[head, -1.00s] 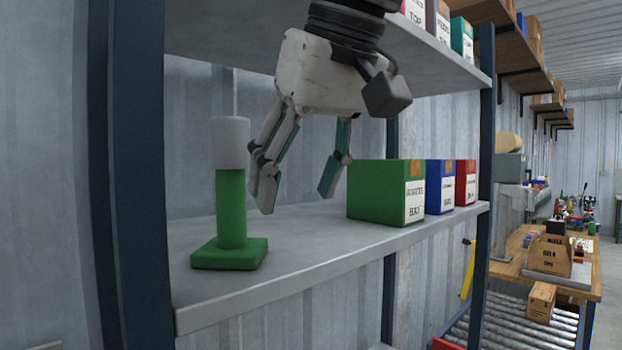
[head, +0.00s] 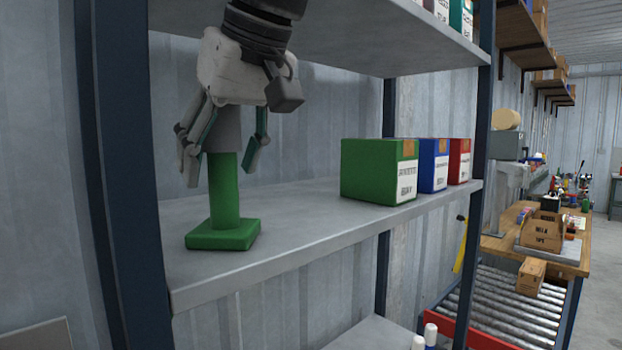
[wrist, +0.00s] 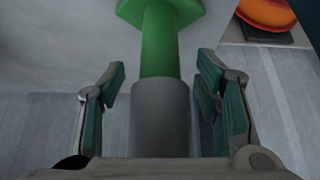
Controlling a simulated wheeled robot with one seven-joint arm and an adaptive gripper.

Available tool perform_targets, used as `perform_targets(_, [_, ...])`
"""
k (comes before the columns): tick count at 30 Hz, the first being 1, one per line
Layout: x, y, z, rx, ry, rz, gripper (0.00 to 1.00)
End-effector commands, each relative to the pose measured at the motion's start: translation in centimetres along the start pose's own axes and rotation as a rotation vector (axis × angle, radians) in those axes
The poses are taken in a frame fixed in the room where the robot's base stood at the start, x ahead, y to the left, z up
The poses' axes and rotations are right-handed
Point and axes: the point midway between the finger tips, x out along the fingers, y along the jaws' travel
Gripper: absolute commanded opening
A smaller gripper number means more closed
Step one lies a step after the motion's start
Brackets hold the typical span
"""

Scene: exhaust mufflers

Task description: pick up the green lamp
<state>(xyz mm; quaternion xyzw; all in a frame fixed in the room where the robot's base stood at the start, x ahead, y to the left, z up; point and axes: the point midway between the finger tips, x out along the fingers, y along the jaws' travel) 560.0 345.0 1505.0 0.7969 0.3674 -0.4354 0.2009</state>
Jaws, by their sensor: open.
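The green lamp (head: 224,190) stands upright on the grey shelf, with a square green base, a green post and a grey top. My gripper (head: 222,160) is open above the base, with its fingers on both sides of the lamp's upper part. In the wrist view the lamp's grey top (wrist: 161,115) lies between the two open fingers (wrist: 160,110), with a gap on each side. The green post and part of the base show beyond it. The fingers do not appear to touch the lamp.
The grey shelf (head: 300,215) has a green box (head: 370,170), a blue box (head: 430,165) and a red box (head: 459,160) to the right. A dark blue post (head: 125,170) stands close on the left. Another shelf (head: 400,40) is above. The shelf between lamp and boxes is clear.

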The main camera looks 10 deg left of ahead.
Motion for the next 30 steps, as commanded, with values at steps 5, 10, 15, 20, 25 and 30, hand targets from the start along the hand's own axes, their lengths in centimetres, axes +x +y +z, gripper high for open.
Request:
perform_targets(5, [0.38, 0.00, 0.01, 0.000, 0.000, 0.000, 0.57])
perform_targets(10, [0.35, 0.00, 0.01, 0.000, 0.000, 0.000, 0.41])
perform_targets(15, [0.34, 0.00, 0.01, 0.000, 0.000, 0.000, 0.03])
perform_targets(20, [0.28, -0.01, -0.02, 0.000, 0.002, 0.000, 0.00])
perform_targets(25, [0.20, -0.01, -0.09, 0.000, 0.002, 0.000, 0.00])
perform_targets(30, [-0.43, 0.01, -0.59, 0.000, 0.004, 0.000, 0.00])
